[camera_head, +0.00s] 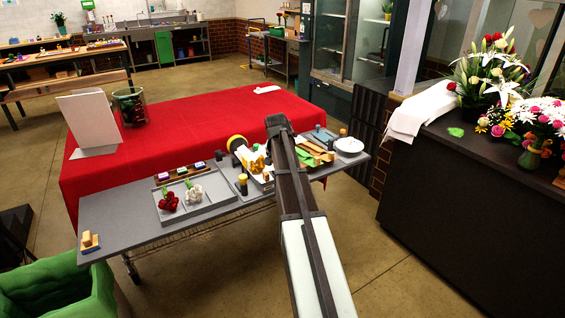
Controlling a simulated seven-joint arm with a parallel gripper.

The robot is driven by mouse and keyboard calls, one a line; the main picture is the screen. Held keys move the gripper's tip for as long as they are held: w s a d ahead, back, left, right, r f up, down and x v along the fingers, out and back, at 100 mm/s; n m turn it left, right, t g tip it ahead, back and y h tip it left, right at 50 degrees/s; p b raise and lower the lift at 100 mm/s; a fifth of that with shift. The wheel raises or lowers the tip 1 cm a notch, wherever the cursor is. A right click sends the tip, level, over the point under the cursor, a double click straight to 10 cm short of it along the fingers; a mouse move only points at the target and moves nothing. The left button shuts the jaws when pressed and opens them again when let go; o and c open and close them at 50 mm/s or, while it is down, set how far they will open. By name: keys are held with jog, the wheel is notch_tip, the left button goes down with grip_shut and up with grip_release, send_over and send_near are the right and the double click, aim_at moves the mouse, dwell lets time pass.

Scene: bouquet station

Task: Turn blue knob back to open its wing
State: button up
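I cannot make out a blue knob or its wing for certain. A dark brown strip (182,172) with several small coloured pieces lies on the grey table, behind a grey tray (203,206); the pieces are too small to tell apart. My arm rises from the bottom of the view and crosses the table right of centre. My gripper is not distinguishable; my arm hides that part of the table, so I cannot tell what it is near or whether it touches anything.
The tray holds a red flower (168,201) and a white flower (194,193). A red-covered table (190,118) stands behind. A green bin (62,285) is at front left.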

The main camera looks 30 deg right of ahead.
dwell(0.4)
jog(key=o, duration=1)
jog(key=shift+o, duration=0.2)
jog(key=shift+r, duration=0.1)
jog(key=v, duration=1.3)
jog(key=shift+r, duration=0.35)
jog(key=shift+s, duration=0.1)
